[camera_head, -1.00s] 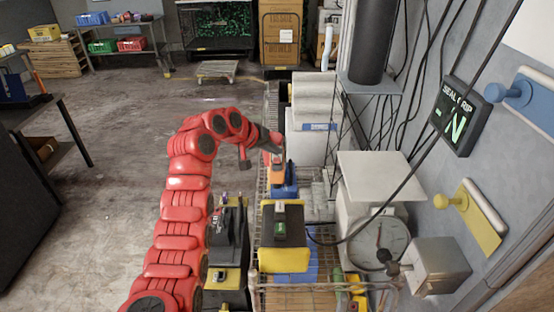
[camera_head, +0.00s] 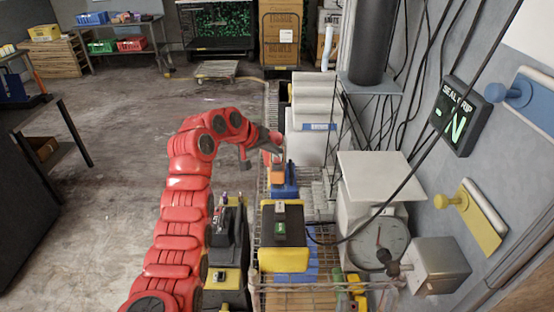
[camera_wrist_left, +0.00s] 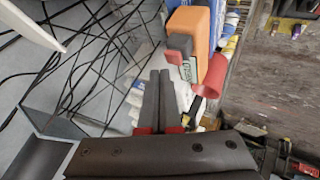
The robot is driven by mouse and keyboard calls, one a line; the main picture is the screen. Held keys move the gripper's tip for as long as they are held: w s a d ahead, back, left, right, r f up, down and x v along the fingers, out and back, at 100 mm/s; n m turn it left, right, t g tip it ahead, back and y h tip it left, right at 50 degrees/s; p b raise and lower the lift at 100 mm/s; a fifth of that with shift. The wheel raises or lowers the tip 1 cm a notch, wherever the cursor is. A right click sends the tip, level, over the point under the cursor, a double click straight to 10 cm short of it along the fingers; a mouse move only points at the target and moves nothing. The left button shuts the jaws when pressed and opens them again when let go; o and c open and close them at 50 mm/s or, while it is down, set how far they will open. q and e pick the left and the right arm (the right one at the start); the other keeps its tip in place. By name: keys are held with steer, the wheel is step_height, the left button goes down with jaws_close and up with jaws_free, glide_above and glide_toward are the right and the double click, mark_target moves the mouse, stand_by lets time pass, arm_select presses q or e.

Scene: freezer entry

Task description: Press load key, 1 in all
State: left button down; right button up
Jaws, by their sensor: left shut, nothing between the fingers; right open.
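My left arm reaches in from the left in the head view, and its gripper (camera_head: 278,150) points down and away over the wire rack. In the left wrist view my left gripper (camera_wrist_left: 160,95) is shut, with nothing between its fingers. An orange device (camera_head: 277,173) stands on a blue base (camera_head: 286,189) near the fingertips. I cannot tell which part is the load key, or whether the fingers touch anything. My right gripper is not in view.
A black and yellow box (camera_head: 285,258) with a green-topped piece stands nearer on the rack. A white scale (camera_head: 376,238) stands to the right. A "SEAL GRIP" display (camera_head: 461,116) hangs on the wall, with loose black cables beside it. Open floor (camera_head: 110,220) lies left.

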mark_target(275, 161)
arm_select(q)
steer(key=shift+f+b, duration=0.4)
steer(key=shift+b, duration=0.05)
steer(key=shift+f+b, duration=0.35)
steer(key=shift+f, duration=0.15)
stand_by(0.5)
steer(key=shift+r, duration=0.15)
stand_by(0.3)
steer(key=shift+r, duration=0.75)
steer(key=shift+r, duration=2.55)
